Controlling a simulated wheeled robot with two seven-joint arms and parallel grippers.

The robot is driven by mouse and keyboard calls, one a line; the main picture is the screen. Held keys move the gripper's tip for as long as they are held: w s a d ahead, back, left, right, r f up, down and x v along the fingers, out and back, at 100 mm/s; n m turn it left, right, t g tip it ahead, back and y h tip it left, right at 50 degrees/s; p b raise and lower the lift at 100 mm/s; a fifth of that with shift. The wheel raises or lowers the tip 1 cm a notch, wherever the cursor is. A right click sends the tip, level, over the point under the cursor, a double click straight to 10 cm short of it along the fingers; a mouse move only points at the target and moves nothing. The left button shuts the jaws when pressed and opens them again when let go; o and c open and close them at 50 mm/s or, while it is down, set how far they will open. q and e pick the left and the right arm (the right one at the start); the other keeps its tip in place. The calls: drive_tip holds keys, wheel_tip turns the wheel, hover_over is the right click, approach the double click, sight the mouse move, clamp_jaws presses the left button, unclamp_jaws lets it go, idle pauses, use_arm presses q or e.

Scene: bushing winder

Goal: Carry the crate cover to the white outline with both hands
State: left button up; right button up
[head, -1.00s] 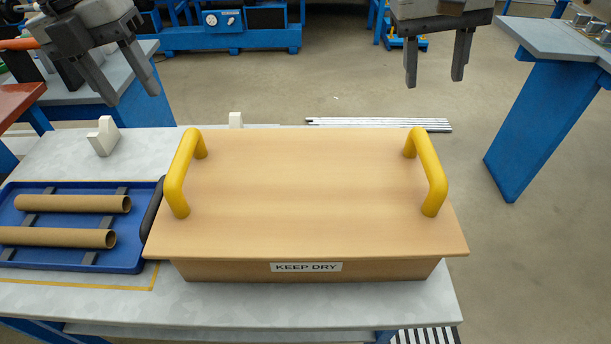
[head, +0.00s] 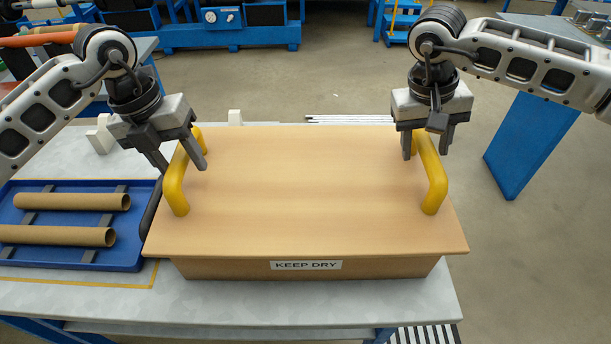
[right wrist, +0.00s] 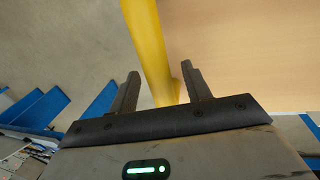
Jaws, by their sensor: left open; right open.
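The crate cover (head: 305,190) is a flat wooden lid with a yellow handle at each end, lying on the crate (head: 215,269) labelled KEEP DRY. My left gripper (head: 184,168) is open, its fingers on either side of the left yellow handle (head: 174,190) as seen in the head view. My right gripper (head: 426,156) is open at the far part of the right yellow handle (head: 434,180). In the right wrist view the handle (right wrist: 148,45) runs between the open fingers (right wrist: 160,88). Whether any finger touches a handle I cannot tell. The white outline is not seen.
A blue tray (head: 70,257) with cardboard tubes (head: 60,236) stands left of the crate on the grey table (head: 300,300). A white block (head: 100,136) and metal rods (head: 350,119) lie behind. A blue-legged stand (head: 530,140) is at the right.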

use_arm(q)
drive_tip(key=shift+d+f, duration=0.1)
drive_tip(key=shift+f, duration=0.3)
use_arm(e)
drive_tip(key=shift+d+f, duration=0.1)
drive_tip(key=shift+f, duration=0.25)
use_arm(q)
clamp_jaws()
use_arm(e)
clamp_jaws()
use_arm(q)
drive_tip(key=shift+r, duration=0.2)
use_arm(e)
drive_tip(key=shift+r, duration=0.15)
